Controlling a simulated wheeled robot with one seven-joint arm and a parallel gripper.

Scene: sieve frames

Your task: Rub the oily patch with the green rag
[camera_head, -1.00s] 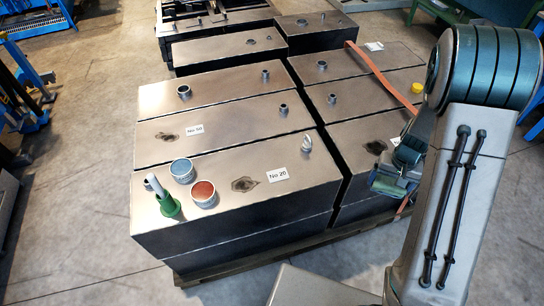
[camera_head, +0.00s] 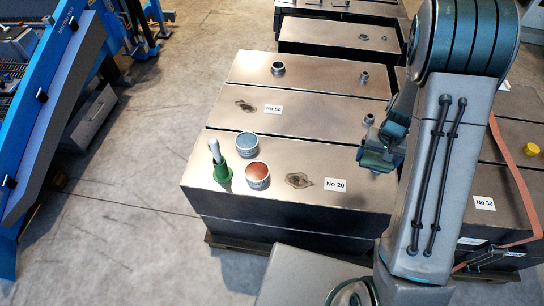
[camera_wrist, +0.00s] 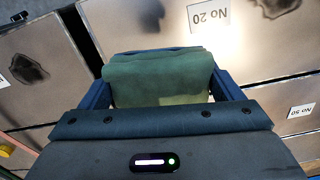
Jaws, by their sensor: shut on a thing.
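My gripper (camera_head: 378,158) hangs above the right end of the No 20 tank (camera_head: 330,205). In the wrist view my gripper (camera_wrist: 160,85) is shut on the folded green rag (camera_wrist: 158,78), which spans between its fingers. A dark oily patch (camera_head: 298,180) lies on the No 20 tank, left of its label and left of my gripper. Another dark patch (camera_head: 246,105) is on the tank behind. The wrist view shows a dark patch (camera_wrist: 28,68) on a neighbouring tank at the left. The rag is apart from the No 20 patch.
A green container with a white top (camera_head: 220,168), a blue-topped tin (camera_head: 247,144) and a red-topped tin (camera_head: 257,175) stand left of the No 20 patch. Metal necks (camera_head: 278,69) rise from the tanks. An orange strap (camera_head: 512,165) crosses the right tanks. A blue machine (camera_head: 50,110) stands left.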

